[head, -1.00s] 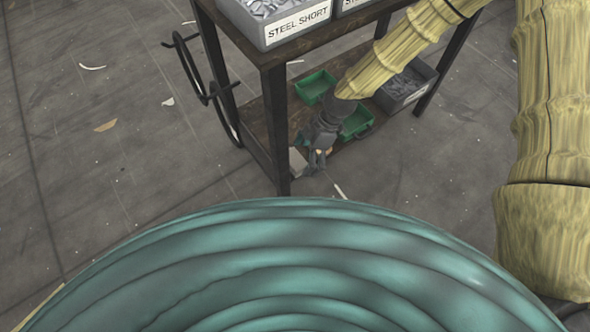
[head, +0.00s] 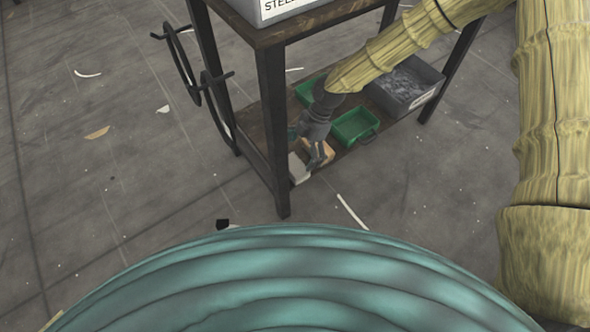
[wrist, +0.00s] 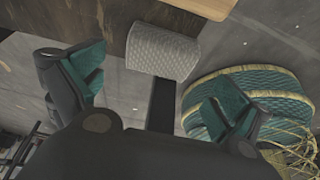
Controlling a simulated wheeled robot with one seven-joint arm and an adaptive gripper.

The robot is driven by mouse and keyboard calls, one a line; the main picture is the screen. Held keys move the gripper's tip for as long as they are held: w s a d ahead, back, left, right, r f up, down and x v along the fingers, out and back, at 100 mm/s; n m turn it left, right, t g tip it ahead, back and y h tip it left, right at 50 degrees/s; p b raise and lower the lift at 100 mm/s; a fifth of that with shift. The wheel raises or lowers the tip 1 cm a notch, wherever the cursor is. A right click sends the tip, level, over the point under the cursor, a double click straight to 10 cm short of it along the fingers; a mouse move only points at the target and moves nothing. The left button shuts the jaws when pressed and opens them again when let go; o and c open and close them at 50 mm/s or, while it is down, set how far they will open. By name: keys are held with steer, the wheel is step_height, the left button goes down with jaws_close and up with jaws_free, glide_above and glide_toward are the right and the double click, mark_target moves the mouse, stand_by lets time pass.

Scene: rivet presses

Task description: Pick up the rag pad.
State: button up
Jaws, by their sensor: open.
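The rag pad is a pale grey quilted block. In the wrist view the rag pad (wrist: 163,52) lies at the edge of a dark wooden shelf, just beyond my open fingers. In the head view the rag pad (head: 298,170) shows as a small pale patch at the near end of the lower shelf, partly hidden by my gripper. My gripper (wrist: 155,84) is open and empty, with one teal-padded finger on each side of the view. In the head view my gripper (head: 313,155) hangs low over that shelf end, close to the pad.
A tan block (head: 328,149) sits beside the pad. Green bins (head: 355,127) and a grey bin of parts (head: 408,88) stand further along the lower shelf (head: 345,153). A dark table leg (head: 272,130) rises close by. The floor in front is mostly clear.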

mark_target(295, 165)
steer(key=shift+b+x, duration=1.1)
steer(key=shift+x, duration=2)
steer(key=c, duration=0.8)
